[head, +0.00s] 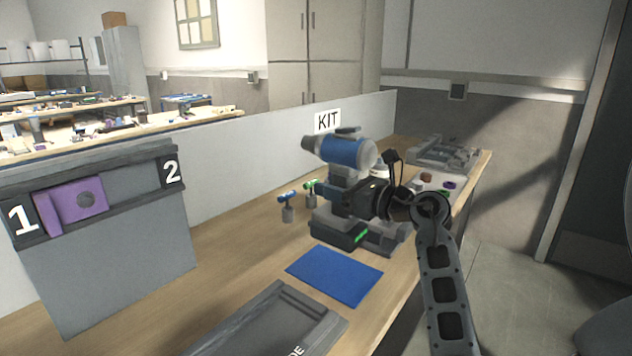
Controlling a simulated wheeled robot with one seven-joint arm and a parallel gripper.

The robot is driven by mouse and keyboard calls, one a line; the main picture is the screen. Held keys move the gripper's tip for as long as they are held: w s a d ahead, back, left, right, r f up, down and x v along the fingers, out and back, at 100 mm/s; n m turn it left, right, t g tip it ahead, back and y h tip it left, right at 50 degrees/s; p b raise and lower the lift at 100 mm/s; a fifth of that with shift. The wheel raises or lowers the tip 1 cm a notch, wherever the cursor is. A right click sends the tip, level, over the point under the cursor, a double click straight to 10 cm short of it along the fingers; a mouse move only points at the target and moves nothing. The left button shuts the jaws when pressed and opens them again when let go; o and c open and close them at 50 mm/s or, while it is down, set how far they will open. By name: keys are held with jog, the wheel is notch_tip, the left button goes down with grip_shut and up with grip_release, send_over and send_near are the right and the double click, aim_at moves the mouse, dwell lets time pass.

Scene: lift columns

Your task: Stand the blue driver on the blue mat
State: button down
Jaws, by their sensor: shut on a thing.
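The blue driver (343,152) is upright in the head view, with its blue barrel level and its grey nose pointing left. My gripper (352,196) is shut on its grip, coming in from the right. The fingers partly hide the grip. The driver's lower end overlaps a dark grey dock (345,236) with a green light, and I cannot tell whether they touch. The blue mat (334,276) lies flat and bare on the bench, in front of the dock.
Two small pieces, one blue-topped (287,203) and one green-topped (310,195), stand left of the dock. A grey tray (272,325) lies at the front. A rack with a purple block (72,207) stands left. Small parts and a grey fixture (443,153) are at the far right.

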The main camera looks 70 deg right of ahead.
aim_at(361, 238)
jog(key=shift+f+b, duration=3.4)
jog(key=shift+f, duration=0.05)
jog(key=shift+f+b, duration=0.75)
jog(key=shift+f, duration=0.7)
jog(key=shift+c, duration=2.3)
grip_release()
jog(key=shift+f, duration=0.1)
jog(key=shift+f, duration=0.1)
jog(key=shift+b+v, duration=0.5)
jog(key=shift+v, duration=3.4)
